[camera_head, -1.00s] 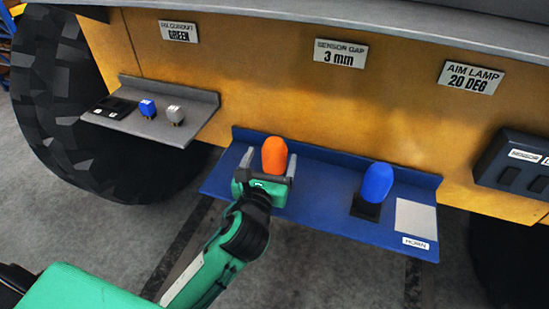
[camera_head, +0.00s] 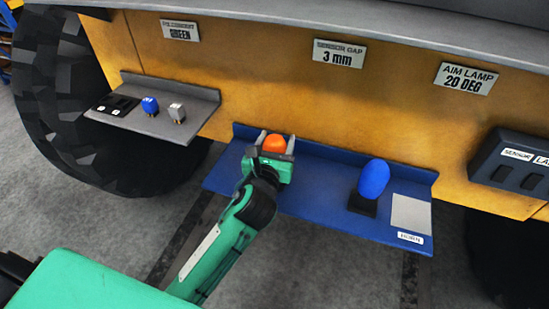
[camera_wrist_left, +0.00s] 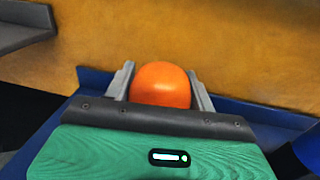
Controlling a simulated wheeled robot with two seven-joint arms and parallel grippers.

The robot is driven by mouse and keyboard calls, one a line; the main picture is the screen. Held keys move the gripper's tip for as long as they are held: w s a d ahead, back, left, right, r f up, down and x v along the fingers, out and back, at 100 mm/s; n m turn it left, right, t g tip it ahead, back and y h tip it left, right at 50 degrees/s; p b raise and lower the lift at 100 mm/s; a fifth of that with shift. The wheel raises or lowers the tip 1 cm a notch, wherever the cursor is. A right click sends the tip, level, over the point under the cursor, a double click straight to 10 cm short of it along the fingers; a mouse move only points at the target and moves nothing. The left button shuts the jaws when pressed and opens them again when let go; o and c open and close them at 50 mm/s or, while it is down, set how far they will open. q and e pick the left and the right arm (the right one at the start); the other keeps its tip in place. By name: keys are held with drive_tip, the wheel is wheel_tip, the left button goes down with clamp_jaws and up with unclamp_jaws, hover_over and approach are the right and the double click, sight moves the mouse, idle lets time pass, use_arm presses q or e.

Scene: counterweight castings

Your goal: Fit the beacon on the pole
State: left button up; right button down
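The orange domed piece (camera_head: 274,145), which looks like the beacon, is at the left part of the blue shelf (camera_head: 320,196). My left gripper (camera_head: 276,140) is around it, one finger on each side, seemingly touching. In the left wrist view the orange dome (camera_wrist_left: 161,84) stands between the two grey fingers (camera_wrist_left: 160,88); its lower part is hidden behind the gripper body. I cannot see whether its base rests on the shelf. No pole can be made out. My right gripper is not in view.
A blue dome (camera_head: 373,179) on a dark base and a pale square pad (camera_head: 411,213) are right on the blue shelf. A grey shelf (camera_head: 190,128) at left holds a small blue knob (camera_head: 150,105) and a grey knob (camera_head: 177,112). A dark switch box (camera_head: 515,170) is at right.

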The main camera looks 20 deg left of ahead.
use_arm(q)
drive_tip(key=shift+c, duration=1.1)
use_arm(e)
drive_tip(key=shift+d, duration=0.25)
use_arm(q)
drive_tip(key=shift+r, duration=0.1)
